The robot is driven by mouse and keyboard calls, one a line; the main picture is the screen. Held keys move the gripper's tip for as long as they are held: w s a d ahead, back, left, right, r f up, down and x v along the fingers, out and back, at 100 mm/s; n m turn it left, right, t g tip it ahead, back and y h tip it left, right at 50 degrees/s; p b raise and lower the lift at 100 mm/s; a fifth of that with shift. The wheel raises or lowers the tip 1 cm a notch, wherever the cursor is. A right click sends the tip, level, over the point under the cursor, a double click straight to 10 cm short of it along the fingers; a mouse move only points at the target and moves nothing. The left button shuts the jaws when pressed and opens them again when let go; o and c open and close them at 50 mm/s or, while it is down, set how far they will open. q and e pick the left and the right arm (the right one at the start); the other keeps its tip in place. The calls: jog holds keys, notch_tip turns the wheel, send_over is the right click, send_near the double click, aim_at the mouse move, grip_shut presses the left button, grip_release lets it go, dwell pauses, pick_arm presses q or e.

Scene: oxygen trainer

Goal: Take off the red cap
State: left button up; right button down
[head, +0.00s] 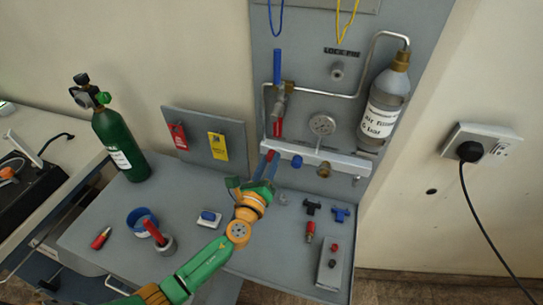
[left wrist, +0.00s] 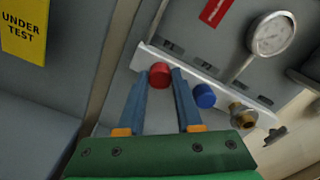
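The red cap (left wrist: 160,74) sits on the light rail (left wrist: 216,88) of the grey panel, leftmost in a row beside a blue cap (left wrist: 204,96). My left gripper (left wrist: 164,78) is open, with its two blue fingers pointing at the rail. The red cap lies between the fingertips in the left wrist view, near the left finger; I cannot tell whether they touch. In the head view the left gripper (head: 267,161) is in front of the rail's left end and hides most of the red cap. My right gripper is not in view.
A brass fitting (left wrist: 241,114) is right of the blue cap, below a gauge (head: 322,124). A grey bottle (head: 385,108) hangs at the right. The bench holds a green cylinder (head: 121,142), a blue bowl (head: 143,221) and several small fittings.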

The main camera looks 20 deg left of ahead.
pick_arm(q)
grip_shut()
jog(key=n+b, duration=0.1)
jog(key=n, duration=0.2)
jog(key=n+b, duration=0.1)
jog(key=n, duration=0.2)
jog(key=shift+n, duration=0.4)
jog(key=n+b, duration=0.1)
jog(key=n, duration=0.2)
jog(key=shift+n, duration=0.3)
jog(key=n+b, duration=0.1)
jog(key=n, duration=0.5)
jog(key=shift+n, duration=2.7)
jog(key=o, duration=0.9)
grip_release()
